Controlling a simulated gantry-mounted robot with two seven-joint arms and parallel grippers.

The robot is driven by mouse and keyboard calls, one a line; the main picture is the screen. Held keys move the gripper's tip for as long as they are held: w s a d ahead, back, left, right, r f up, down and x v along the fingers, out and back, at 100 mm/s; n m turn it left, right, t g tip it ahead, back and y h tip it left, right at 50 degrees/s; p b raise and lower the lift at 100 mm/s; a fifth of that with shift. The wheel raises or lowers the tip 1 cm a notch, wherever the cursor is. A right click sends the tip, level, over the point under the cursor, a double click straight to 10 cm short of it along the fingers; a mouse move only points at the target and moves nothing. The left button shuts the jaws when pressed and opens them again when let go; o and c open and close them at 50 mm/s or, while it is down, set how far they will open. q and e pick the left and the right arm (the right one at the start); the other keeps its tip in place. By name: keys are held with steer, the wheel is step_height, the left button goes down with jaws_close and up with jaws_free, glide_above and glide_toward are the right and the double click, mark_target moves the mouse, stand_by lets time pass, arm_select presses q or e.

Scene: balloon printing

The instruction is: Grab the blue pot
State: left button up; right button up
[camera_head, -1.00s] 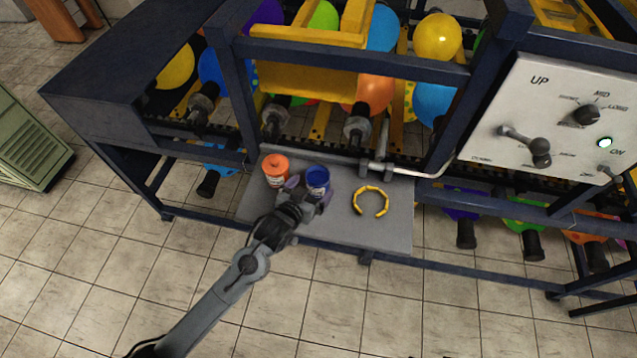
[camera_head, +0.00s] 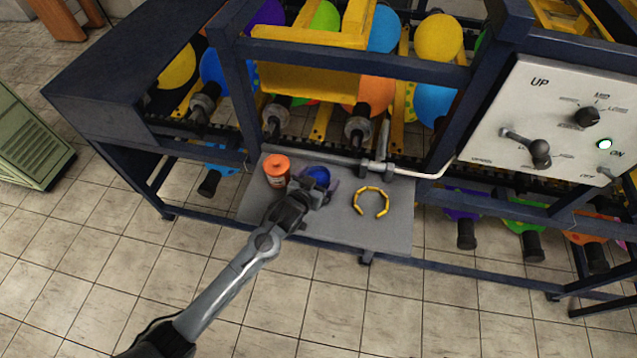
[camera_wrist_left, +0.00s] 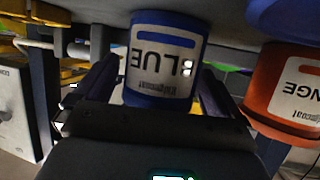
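The blue pot (camera_head: 318,175) stands on the grey shelf (camera_head: 340,225), beside the orange pot (camera_head: 276,168). My left gripper (camera_head: 315,188) is low at the blue pot, with its fingers on either side and hiding part of it. In the left wrist view, the blue pot (camera_wrist_left: 162,62) with its upside-down BLUE label is between the two spread fingers (camera_wrist_left: 158,88). A small gap seems to show on the left side; firm contact cannot be told. The orange pot (camera_wrist_left: 285,95) is close on the right there. My right gripper is not in view.
A yellow open ring (camera_head: 371,202) lies on the shelf to the right of the blue pot. A metal pipe (camera_head: 400,170) and the machine's dark frame run behind the shelf. A control panel (camera_head: 555,125) is at the right.

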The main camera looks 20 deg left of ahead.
arm_select(q)
steer(key=c, duration=1)
steer(key=shift+r, duration=0.15)
